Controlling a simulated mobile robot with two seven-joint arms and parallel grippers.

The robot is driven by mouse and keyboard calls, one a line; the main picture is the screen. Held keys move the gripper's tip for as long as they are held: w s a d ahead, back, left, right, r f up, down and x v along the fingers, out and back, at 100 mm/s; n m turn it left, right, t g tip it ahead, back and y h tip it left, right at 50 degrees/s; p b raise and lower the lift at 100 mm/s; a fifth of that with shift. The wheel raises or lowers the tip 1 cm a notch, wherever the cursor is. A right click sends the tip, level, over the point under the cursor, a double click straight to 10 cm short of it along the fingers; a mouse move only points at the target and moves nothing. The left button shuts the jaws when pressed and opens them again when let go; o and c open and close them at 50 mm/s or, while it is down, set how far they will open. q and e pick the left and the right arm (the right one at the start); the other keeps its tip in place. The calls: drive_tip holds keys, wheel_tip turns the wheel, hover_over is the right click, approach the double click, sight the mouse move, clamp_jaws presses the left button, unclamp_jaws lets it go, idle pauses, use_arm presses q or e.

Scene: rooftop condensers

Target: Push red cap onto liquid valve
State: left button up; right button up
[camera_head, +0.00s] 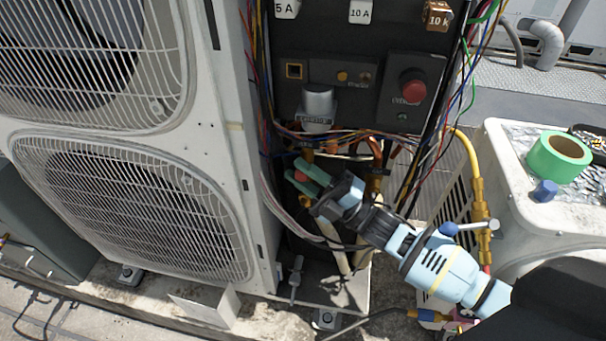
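My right gripper (302,177) has green fingertips and reaches in from the lower right, below the electrical panel. Its fingers are closed about the small red cap (301,175), which shows between the tips. A brass fitting (307,154) stands just above and behind the fingertips. A second brass valve (375,181) is to the right, partly behind my gripper. I cannot tell which of these is the liquid valve, or whether the cap touches one, as the fingers hide the spot. My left gripper is not in view.
A white condenser with fan grilles (233,180) stands close on the left. Loose wires (262,100) hang around the panel (330,80). A yellow hose with brass fittings (478,190) is to the right. Green tape (560,157) and a blue cap (545,190) lie on the white unit (505,150).

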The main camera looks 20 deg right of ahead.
drive_tip(key=o, duration=0.4)
drive_tip(key=shift+d, duration=0.1)
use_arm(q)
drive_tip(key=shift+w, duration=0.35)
use_arm(e)
drive_tip(key=shift+o, duration=0.2)
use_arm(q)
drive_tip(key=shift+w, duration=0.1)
